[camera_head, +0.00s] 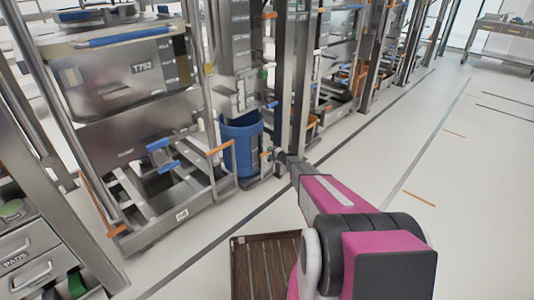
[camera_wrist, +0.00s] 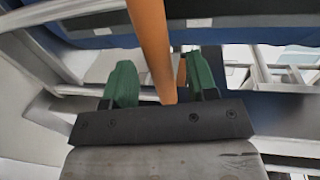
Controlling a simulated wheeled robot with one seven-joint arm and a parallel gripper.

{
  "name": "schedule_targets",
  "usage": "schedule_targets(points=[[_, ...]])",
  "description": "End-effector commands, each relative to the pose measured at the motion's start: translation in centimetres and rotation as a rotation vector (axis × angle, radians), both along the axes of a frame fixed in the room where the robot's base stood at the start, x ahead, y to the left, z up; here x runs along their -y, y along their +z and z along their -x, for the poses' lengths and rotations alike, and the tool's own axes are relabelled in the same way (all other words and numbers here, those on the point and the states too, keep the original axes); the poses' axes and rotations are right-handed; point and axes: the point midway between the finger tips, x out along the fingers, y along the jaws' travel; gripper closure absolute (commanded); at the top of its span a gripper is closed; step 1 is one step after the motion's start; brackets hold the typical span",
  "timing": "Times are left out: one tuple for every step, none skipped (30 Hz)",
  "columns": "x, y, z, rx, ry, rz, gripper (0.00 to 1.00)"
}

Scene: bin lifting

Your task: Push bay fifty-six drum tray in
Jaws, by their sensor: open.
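A blue drum (camera_head: 243,150) stands upright in the lower part of a rack bay. The low metal tray (camera_head: 255,183) under it shows only in part, with my gripper close to its right side. My gripper (camera_head: 279,157) is small in the head view, at the end of my magenta arm, just right of the drum. In the wrist view my gripper (camera_wrist: 162,84) has its green fingertips apart. An orange bar (camera_wrist: 152,40) runs between them; I cannot tell whether it touches either finger. The bay number cannot be read.
A steel bin marked T752 (camera_head: 125,75) sits in the bay to the left, above a low frame with an orange handle (camera_head: 220,147). A drawer unit (camera_head: 35,255) stands at lower left. A brown slatted platform (camera_head: 262,262) lies below my arm. The aisle floor (camera_head: 440,170) at right is clear.

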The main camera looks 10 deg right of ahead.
Motion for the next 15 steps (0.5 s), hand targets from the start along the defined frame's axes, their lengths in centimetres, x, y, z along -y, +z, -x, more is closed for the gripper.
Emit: schedule_targets(points=[[0.6,0.4,1.1,0.000,-0.001,0.000,0.47],[0.9,0.5,1.6,0.000,0.000,0.000,0.47],[1.4,0.6,2.2,0.000,0.001,0.000,0.47],[1.7,0.7,2.6,0.000,0.001,0.000,0.47],[2.1,0.8,3.0,0.000,0.000,0.000,0.47],[2.5,0.9,3.5,0.000,0.000,0.000,0.47],[2.8,1.0,3.8,0.000,-0.001,0.000,0.47],[3.0,1.1,4.0,0.000,0.000,0.000,0.47],[3.2,1.1,4.3,0.000,0.000,0.000,0.47],[3.3,1.2,4.5,0.000,0.001,0.000,0.47],[3.4,1.2,4.6,0.000,0.001,0.000,0.47],[3.5,1.2,4.7,0.001,0.001,-0.001,0.47],[3.5,1.2,4.7,0.001,0.002,-0.001,0.47],[3.6,1.2,4.7,0.001,0.002,-0.001,0.47],[3.6,1.2,4.7,0.001,0.002,-0.001,0.47]])
